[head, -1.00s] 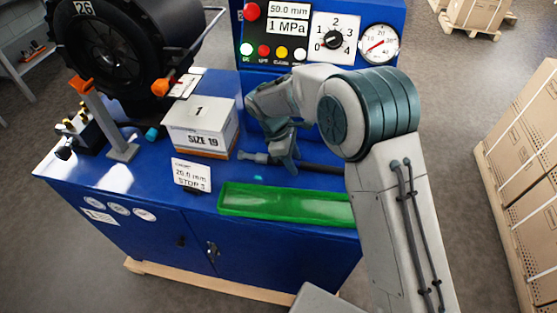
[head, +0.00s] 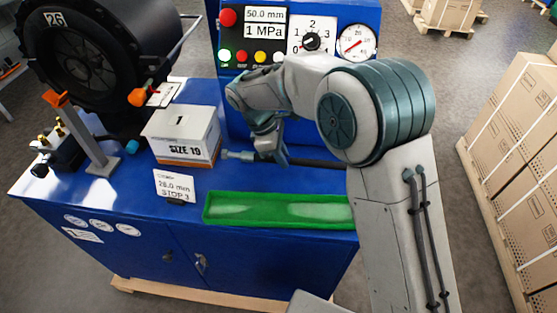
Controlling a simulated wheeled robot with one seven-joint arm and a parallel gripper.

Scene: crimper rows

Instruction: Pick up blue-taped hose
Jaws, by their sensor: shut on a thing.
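A dark hose (head: 315,163) with a grey metal end fitting (head: 238,156) lies roughly level across the picture, behind the green tray. My gripper (head: 276,158) is shut on the hose close behind the fitting, seen from the side. The hose appears slightly above the blue bench top (head: 225,181), though the gap is hard to judge. Its right end is hidden behind my arm. I cannot make out blue tape on the visible part of the hose.
The green tray (head: 280,221) lies in front of the hose. A white SIZE 19 box (head: 182,135) and a STOP 3 card (head: 175,186) stand to the left. The crimper (head: 90,62) is at far left. The control panel (head: 252,80) rises behind.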

